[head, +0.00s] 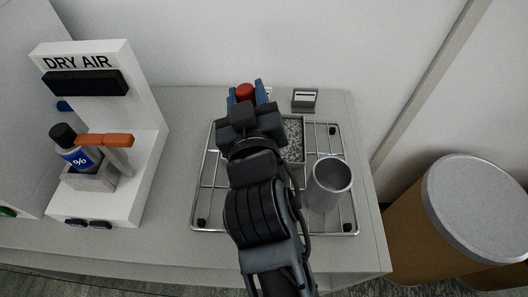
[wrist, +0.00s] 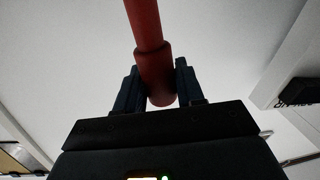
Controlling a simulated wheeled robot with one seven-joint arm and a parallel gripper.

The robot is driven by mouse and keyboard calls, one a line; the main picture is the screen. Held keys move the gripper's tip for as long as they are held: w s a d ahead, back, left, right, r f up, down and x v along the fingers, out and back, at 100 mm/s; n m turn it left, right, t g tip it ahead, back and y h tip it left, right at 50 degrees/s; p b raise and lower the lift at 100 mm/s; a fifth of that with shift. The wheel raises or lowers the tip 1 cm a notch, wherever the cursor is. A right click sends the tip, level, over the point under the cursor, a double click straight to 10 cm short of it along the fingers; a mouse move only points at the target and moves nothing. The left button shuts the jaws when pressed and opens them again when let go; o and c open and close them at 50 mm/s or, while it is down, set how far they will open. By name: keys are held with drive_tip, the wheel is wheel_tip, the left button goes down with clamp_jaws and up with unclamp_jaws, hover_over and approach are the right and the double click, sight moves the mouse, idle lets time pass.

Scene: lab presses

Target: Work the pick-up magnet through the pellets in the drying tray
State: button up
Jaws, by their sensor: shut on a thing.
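My gripper (head: 247,93) is shut on the red pick-up magnet (head: 245,91), whose end shows between the blue fingertips in the head view. In the wrist view the red magnet (wrist: 154,70) runs up and out of the picture from between the fingers (wrist: 160,88). Its far end is out of view there. The drying tray (head: 302,157) holds speckled grey pellets (head: 294,131) and stands on the wire rack. My gripper is at the tray's upper left in the head view, and my wrist hides the tray's left part. I cannot tell whether the magnet touches any pellets.
A grey metal cup (head: 328,184) stands on the wire rack (head: 209,171), right of my arm. A small label holder (head: 304,100) is behind the tray. The white DRY AIR stand (head: 122,185) with a bottle (head: 75,147) is at left. A brown drum (head: 425,219) stands at right.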

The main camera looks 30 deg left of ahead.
drive_tip(key=s+a+b, duration=0.4)
drive_tip(key=a, duration=0.3)
drive_tip(key=shift+a, duration=0.25)
drive_tip(key=shift+r, duration=0.1)
drive_tip(key=w+d+p, duration=0.1)
drive_tip(key=d+p, duration=0.5)
drive_tip(key=d, duration=0.5)
drive_tip(key=shift+w+d, duration=0.35)
